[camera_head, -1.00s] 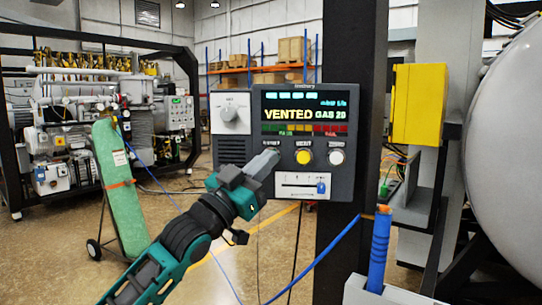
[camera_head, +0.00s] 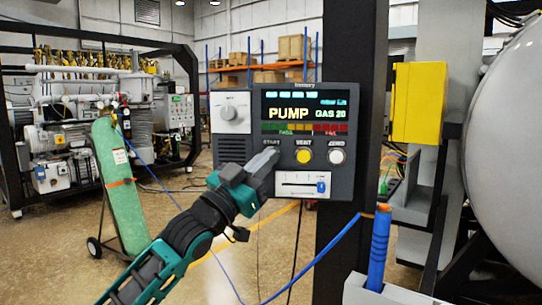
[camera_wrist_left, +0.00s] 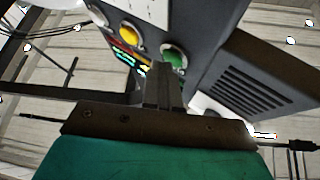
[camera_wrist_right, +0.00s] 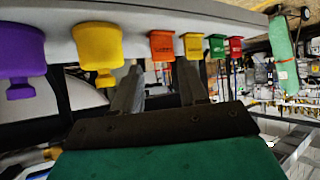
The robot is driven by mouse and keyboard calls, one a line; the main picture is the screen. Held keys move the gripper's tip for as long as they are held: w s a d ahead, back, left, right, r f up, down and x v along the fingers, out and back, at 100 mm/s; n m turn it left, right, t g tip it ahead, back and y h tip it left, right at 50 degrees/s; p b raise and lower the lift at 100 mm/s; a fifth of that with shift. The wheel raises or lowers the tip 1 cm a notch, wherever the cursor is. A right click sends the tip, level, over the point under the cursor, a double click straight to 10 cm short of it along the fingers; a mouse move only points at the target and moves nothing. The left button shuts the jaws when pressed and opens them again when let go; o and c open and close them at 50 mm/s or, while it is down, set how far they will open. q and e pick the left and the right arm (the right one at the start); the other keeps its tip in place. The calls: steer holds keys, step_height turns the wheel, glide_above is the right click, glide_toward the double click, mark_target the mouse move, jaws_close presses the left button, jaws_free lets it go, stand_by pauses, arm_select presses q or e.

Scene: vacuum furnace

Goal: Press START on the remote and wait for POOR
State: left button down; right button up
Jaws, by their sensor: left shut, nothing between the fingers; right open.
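The remote (camera_head: 345,183) is a dark grey box mounted on a black post. Its screen (camera_head: 303,107) reads PUMP and GAS 20. My left gripper (camera_head: 268,157) is shut and empty, its tip at the START position, hiding that button in the head view. The left wrist view shows the green START button (camera_wrist_left: 174,56) right beside the shut fingertips (camera_wrist_left: 164,68); I cannot tell whether they touch. The yellow VENT button (camera_head: 304,156) and white ZERO button (camera_head: 337,156) are to the right. My right gripper (camera_wrist_right: 160,85) is open and empty, seen only in the right wrist view.
A blue wand (camera_head: 379,248) stands in a grey holder at lower right, with a blue hose. A yellow box (camera_head: 419,104) and large grey vessel (camera_head: 510,150) are at right. A green cylinder (camera_head: 119,190) stands left. Coloured pieces (camera_wrist_right: 98,45) line a ledge near my right gripper.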

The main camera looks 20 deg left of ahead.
arm_select(q)
steer(key=shift+s, duration=0.1)
steer(key=shift+s+d, duration=0.1)
steer(key=shift+s, duration=0.55)
steer(key=s, duration=0.1)
steer(key=s+p, duration=0.1)
steer(key=s, duration=0.1)
steer(key=s+d, duration=0.1)
steer(key=s, duration=0.1)
steer(key=shift+p, duration=0.3)
stand_by(0.4)
